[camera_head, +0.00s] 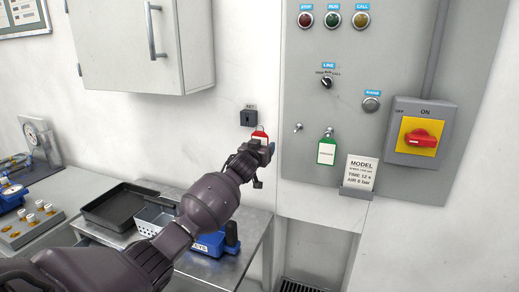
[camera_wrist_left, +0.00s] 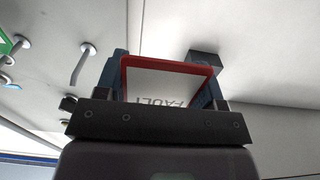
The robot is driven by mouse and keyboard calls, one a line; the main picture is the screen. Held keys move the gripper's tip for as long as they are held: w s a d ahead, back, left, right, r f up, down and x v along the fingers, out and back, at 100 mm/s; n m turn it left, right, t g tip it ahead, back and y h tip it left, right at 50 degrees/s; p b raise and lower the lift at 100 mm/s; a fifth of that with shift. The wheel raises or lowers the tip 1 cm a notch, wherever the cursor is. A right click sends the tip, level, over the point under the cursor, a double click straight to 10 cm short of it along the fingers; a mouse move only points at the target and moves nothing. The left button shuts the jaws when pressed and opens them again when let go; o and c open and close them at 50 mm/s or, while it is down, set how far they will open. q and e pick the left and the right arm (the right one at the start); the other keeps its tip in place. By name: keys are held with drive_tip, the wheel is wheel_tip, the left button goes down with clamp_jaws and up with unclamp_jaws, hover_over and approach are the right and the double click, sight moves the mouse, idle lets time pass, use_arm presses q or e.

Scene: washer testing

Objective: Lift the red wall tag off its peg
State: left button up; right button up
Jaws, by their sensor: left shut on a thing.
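The red wall tag (camera_head: 260,136) is at the white wall just left of the grey panel, with its top showing above my left gripper (camera_head: 262,148). In the left wrist view the tag (camera_wrist_left: 165,85) has a red rim and a white face with the word FAULT. It sits between the two fingers of my left gripper, which is shut on it. The peg of the tag is hidden, and I cannot tell whether the tag still hangs on it. My right gripper is in neither view.
A dark key block (camera_head: 248,117) is on the wall just above and left of the tag. A green tag (camera_head: 326,152) hangs on the grey panel (camera_head: 300,170) to the right. A grey cabinet (camera_head: 130,45) hangs above left. A black tray (camera_head: 112,207) stands on the table below.

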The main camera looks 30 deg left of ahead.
sight(295, 143)
use_arm(q)
drive_tip(key=shift+w+d+f+b, duration=0.15)
drive_tip(key=shift+w+d+b, duration=0.9)
drive_tip(key=shift+w+d, duration=0.4)
drive_tip(key=shift+w+d+f+b, duration=0.15)
drive_tip(key=shift+w+d+b, duration=0.8)
drive_tip(key=shift+w+d, duration=0.1)
drive_tip(key=shift+w+d+f+b, duration=0.15)
drive_tip(key=shift+w+d+b, duration=0.75)
drive_tip(key=shift+w+d, duration=0.1)
idle(0.6)
drive_tip(key=shift+w+d+b, duration=0.35)
drive_tip(key=shift+d+b, duration=0.05)
